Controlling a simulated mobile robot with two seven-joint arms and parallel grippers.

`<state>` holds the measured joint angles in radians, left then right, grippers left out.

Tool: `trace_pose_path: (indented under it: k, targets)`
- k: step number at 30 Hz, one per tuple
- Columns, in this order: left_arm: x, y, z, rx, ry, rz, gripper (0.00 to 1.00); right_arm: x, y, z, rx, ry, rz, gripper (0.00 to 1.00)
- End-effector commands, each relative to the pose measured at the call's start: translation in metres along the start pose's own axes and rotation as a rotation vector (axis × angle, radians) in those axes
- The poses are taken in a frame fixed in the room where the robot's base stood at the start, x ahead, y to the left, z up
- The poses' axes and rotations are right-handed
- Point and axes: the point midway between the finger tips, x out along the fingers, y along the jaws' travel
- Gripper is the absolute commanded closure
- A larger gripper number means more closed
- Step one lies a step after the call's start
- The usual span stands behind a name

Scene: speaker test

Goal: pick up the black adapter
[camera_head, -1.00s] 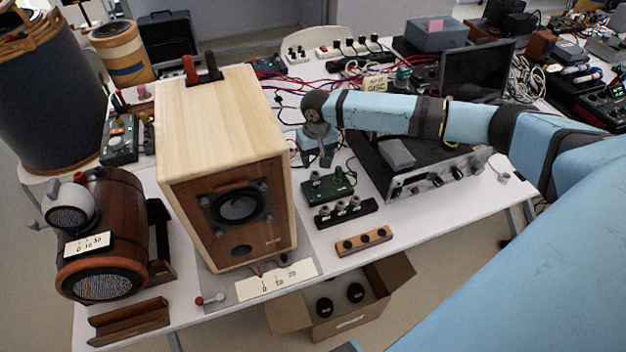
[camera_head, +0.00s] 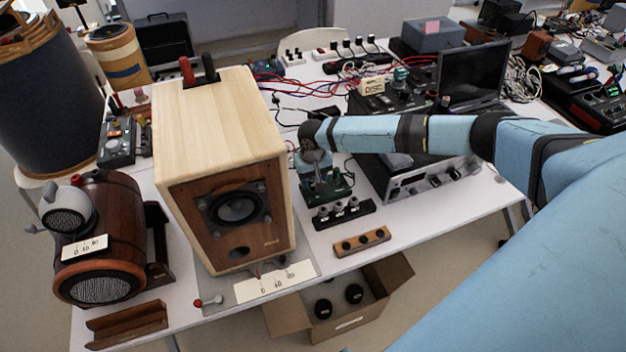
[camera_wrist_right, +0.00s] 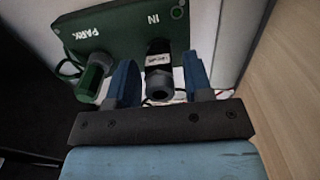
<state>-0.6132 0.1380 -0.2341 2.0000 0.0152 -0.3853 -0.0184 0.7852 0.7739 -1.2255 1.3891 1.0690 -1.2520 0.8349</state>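The black adapter (camera_wrist_right: 160,72) stands on the green box (camera_wrist_right: 120,32), at the label IN, in the right wrist view. A green ring-like holder (camera_wrist_right: 94,76) by the label PARK is left of it. My right gripper (camera_wrist_right: 163,66) is open, with one blue finger on each side of the adapter and a gap showing on both sides. In the head view my right gripper (camera_head: 316,168) is over the rear of the green box (camera_head: 328,190) and hides the adapter. My left gripper is not in view.
A tall wooden speaker (camera_head: 218,120) stands close left of my right gripper. A silver-fronted device (camera_head: 420,180) is to the right. A black strip with knobs (camera_head: 344,213) and a wooden block with black holes (camera_head: 361,241) lie in front. An open cardboard box (camera_head: 385,285) is below the table edge.

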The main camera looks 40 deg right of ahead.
Motion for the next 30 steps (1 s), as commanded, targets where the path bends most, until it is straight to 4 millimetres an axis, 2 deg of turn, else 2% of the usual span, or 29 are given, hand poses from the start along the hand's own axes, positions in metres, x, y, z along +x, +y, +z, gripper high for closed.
trace_pose_path:
  k: [1,5,6,14,20,26,30]
  targets:
    - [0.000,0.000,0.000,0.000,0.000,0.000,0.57,0.000,0.000,0.000,0.000,0.000,0.000,0.65]
    - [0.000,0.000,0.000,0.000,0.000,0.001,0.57,0.000,0.000,0.000,0.000,0.000,0.000,0.95]
    - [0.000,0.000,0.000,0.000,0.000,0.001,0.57,0.000,0.000,0.000,0.000,0.000,0.000,0.99]
    - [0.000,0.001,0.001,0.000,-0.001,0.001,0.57,-0.001,0.000,0.000,0.000,0.000,0.000,0.99]
    - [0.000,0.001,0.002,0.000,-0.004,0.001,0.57,-0.014,0.000,-0.001,0.000,0.002,-0.001,0.99]
    - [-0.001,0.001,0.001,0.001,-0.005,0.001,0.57,-0.051,0.000,-0.001,0.001,0.003,-0.003,0.99]
    - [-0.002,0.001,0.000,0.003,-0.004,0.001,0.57,-0.091,0.000,0.000,-0.001,0.003,-0.002,0.99]
